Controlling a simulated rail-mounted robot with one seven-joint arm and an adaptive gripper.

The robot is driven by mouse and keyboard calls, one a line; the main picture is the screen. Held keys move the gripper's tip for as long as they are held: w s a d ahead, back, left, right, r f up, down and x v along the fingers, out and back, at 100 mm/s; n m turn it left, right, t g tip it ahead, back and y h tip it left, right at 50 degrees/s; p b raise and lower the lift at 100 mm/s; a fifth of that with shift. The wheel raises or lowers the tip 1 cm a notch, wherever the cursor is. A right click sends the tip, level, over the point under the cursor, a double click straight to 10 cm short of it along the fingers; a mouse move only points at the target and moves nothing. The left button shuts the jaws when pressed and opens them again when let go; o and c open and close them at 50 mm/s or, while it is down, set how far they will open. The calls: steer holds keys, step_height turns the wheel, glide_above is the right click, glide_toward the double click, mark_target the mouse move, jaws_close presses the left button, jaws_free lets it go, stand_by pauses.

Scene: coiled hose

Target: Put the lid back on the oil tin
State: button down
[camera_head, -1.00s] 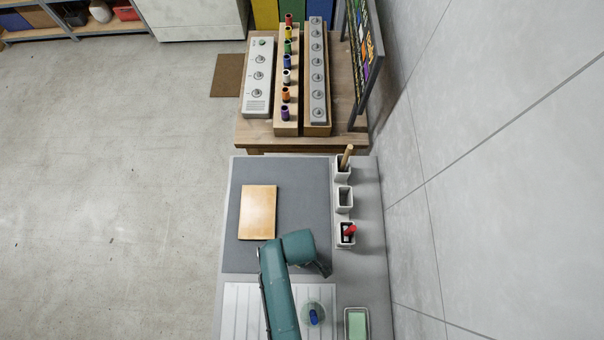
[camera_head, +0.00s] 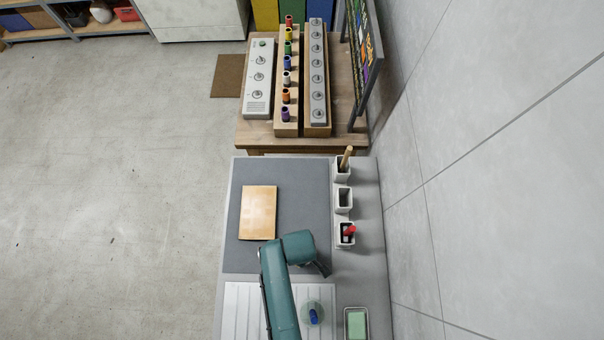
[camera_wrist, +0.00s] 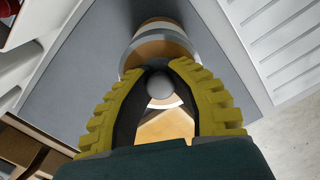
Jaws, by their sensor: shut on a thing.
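In the wrist view the two yellow ribbed fingers of my gripper (camera_wrist: 160,92) are closed around a small round grey knob (camera_wrist: 160,84), which looks like the knob of the lid. The rest of the lid is mostly hidden by the fingers, so I cannot tell what it touches. A round tin with orange-brown and pale grey bands (camera_wrist: 158,45) shows just beyond the fingertips, at the top of the picture. I cannot tell whether the knob is over it or beside it. In the head view my arm hides the tin and the fingertips.
A wooden board (camera_head: 258,213) lies on the grey mat (camera_head: 300,190). Square cups (camera_head: 344,199) stand along the wall side. A white ribbed drainer (camera_head: 240,310), a clear vessel with something blue (camera_head: 314,315) and a green-filled dish (camera_head: 356,324) are near the front. The mat's far part is clear.

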steer(key=shift+c, duration=2)
jaws_free()
step_height(320, 180, up, 2)
steer(key=p, duration=0.2)
steer(key=shift+r+p, duration=0.25)
steer(key=shift+p, duration=0.15)
steer(key=shift+r, duration=2.2)
jaws_close()
